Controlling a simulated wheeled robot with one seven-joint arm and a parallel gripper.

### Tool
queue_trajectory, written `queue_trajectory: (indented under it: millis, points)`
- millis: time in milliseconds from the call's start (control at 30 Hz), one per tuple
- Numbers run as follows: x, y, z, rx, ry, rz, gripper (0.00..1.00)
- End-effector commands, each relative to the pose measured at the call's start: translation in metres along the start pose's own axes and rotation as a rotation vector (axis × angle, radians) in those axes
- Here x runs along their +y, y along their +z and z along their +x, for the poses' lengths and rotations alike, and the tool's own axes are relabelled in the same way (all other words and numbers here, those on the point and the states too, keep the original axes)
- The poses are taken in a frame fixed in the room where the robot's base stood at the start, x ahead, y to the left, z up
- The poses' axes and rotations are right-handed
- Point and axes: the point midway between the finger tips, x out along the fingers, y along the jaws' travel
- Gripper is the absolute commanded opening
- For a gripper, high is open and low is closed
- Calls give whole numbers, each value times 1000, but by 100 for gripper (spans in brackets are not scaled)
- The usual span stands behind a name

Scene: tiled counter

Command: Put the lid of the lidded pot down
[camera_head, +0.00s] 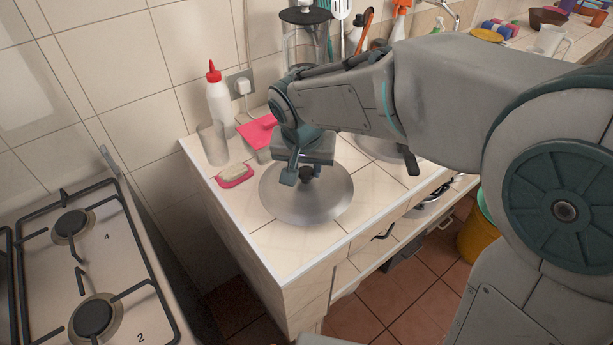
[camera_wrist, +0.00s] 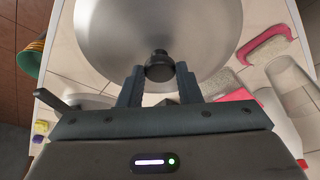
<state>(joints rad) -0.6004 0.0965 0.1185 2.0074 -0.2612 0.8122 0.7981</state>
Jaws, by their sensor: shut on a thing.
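The lid (camera_head: 318,204) is a round, shiny metal disc with a dark knob (camera_head: 306,173). It is over the front part of the tiled counter; I cannot tell whether it touches the tiles. My gripper (camera_head: 303,174) is above it, shut on the knob. In the wrist view the lid (camera_wrist: 165,30) fills the top middle, and its black knob (camera_wrist: 159,66) sits between my fingers (camera_wrist: 160,82). A metal pot (camera_head: 378,148) is partly hidden behind my arm, right of the lid; its handle shows below the arm.
The stove (camera_head: 80,265) is at left, across a gap. Bare tiles lie in front.

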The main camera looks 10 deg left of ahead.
Motion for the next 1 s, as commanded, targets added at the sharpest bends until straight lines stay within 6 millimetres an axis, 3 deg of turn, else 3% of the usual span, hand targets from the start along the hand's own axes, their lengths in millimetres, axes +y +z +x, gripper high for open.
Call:
queue_trajectory:
  millis: [300,733,767,800,833,1000]
  points:
    - [-1,11,36,-2,2,-1,0]
    - [-1,13,43,1,0,0,0]
    - [-1,12,42,0,0,0,36]
    - [-1,12,42,0,0,-1,48]
    - [-1,12,41,0,0,0,53]
    - [-1,12,41,0,0,-1,53]
